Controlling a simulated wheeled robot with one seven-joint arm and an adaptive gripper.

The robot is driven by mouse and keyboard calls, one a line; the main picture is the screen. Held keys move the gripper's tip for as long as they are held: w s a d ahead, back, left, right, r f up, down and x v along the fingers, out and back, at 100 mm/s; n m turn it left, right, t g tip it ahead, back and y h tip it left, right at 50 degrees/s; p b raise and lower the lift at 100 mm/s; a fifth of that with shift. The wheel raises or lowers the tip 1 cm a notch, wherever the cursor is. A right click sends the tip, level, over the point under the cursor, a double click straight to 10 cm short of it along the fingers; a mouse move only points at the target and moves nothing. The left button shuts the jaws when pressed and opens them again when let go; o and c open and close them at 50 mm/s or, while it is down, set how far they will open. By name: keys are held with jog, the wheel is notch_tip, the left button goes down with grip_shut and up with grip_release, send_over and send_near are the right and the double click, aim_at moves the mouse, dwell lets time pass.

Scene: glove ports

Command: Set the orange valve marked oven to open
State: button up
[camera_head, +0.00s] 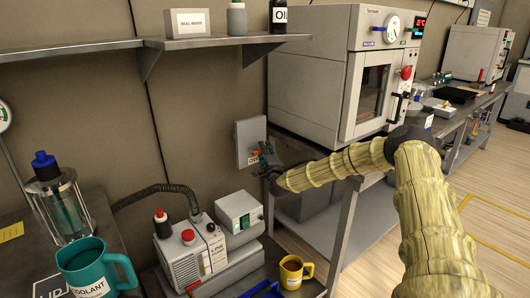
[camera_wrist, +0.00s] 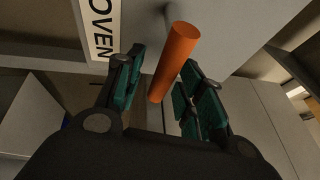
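The orange valve handle (camera_wrist: 175,62) is a plain orange rod in the wrist view, slanting between my fingers. A white label reading OVEN (camera_wrist: 101,28) is beside it on a grey plate (camera_wrist: 228,18). My gripper (camera_wrist: 160,75) is open, with one dark green-padded finger on each side of the handle and visible gaps to both. In the head view my gripper (camera_head: 268,160) is at the grey wall box (camera_head: 250,131), where only a small bit of orange (camera_head: 252,154) shows. My gripper hides most of the valve there.
A large oven (camera_head: 310,95) on a metal bench stands right of the wall box. A shelf (camera_head: 215,41) hangs above left. Below are a pump (camera_head: 187,262), a small grey box (camera_head: 239,213), a yellow mug (camera_head: 292,272) and a teal coolant mug (camera_head: 88,268).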

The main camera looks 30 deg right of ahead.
grip_shut()
